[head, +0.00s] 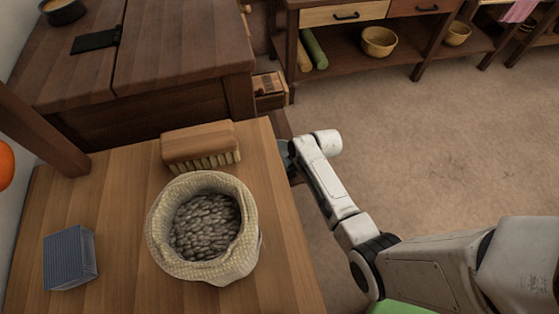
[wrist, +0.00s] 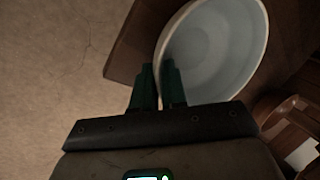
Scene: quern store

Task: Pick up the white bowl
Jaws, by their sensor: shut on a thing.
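The white bowl (wrist: 218,48) fills the upper middle of the wrist view. It has a pale, slightly bluish inside, looks empty, and is over a dark wooden surface (wrist: 130,55). My gripper (wrist: 158,78) is shut on the bowl's near-left rim, with one green finger outside the wall and the other inside. I cannot tell whether the bowl touches the surface under it. In the head view my arm reaches past the right edge of the light wooden table (head: 285,250), and the fingers and most of the bowl are hidden there.
On the table are a cloth sack (head: 162,245) of grey pebble-like pieces, a wooden brush (head: 198,142) and a blue box (head: 70,258). A dark wooden chest (head: 180,50) stands behind. Shelving with a yellow bowl (head: 379,41) is at the back. The floor (head: 450,140) at right is clear.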

